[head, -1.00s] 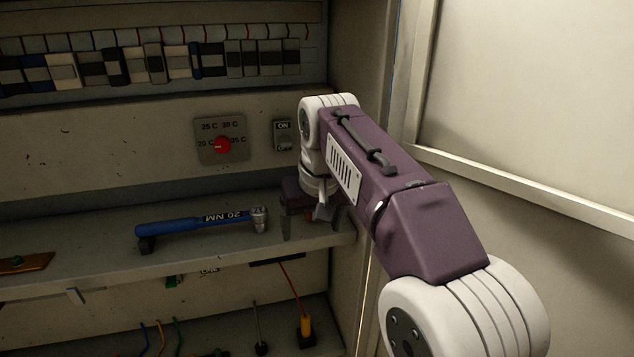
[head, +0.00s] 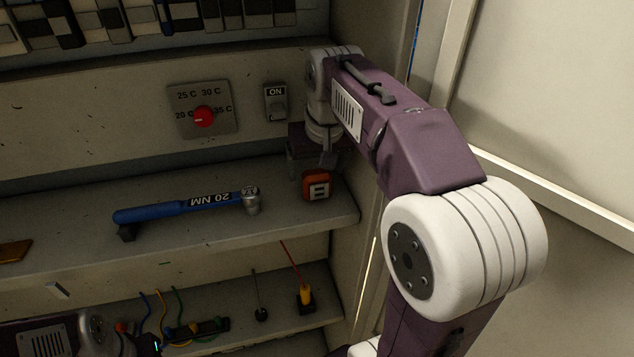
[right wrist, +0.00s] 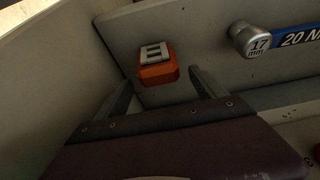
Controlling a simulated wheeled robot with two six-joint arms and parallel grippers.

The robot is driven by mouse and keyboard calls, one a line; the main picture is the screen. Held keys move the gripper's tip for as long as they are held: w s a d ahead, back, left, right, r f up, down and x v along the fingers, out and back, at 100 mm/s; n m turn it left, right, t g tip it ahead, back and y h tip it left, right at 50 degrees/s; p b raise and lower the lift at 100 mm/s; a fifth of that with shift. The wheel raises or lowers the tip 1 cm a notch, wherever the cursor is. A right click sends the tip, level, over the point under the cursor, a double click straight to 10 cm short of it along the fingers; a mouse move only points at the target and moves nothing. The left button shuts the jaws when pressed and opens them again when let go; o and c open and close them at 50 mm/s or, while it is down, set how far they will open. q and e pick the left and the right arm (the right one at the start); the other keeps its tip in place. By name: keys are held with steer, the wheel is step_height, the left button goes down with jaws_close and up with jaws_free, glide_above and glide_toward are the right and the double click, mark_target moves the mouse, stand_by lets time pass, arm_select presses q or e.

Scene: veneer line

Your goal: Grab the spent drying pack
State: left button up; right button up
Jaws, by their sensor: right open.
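An orange-red block with a pale label (head: 317,186), which looks like the drying pack, sits at the right end of the upper shelf. It also shows in the right wrist view (right wrist: 158,73). My right gripper (right wrist: 162,80) is open and empty, with the block ahead, roughly between its fingertips in that view. The fingers appear apart from the block. In the head view my right gripper (head: 318,166) is just behind and above the block, partly hidden and dark. Part of my left arm shows at the lower left of the head view; its fingers cannot be made out.
A blue torque wrench (head: 185,206) lies left of the block on the shelf (head: 250,231). A dial plate (head: 190,98) and a switch (head: 276,102) are on the back panel. A cabinet side wall stands close on the right. The lower shelf holds a yellow-handled tool (head: 304,297) and wires.

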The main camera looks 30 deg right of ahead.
mark_target(314, 179)
steer(key=x, duration=0.2)
steer(key=p+x, duration=0.1)
steer(key=x, duration=0.2)
steer(key=shift+w+d+r, duration=0.1)
steer(key=shift+w+d, duration=0.1)
steer(key=shift+w, duration=0.05)
steer(key=shift+s+a, duration=0.15)
steer(key=shift+s, duration=0.05)
steer(key=shift+s+a, duration=0.25)
steer(key=shift+s, duration=0.1)
steer(key=shift+w+d, duration=0.25)
steer(key=shift+w, duration=0.05)
steer(key=c, duration=1.5)
steer(key=shift+s+a, duration=0.1)
step_height(314, 179, up, 10)
steer(key=shift+f, duration=0.1)
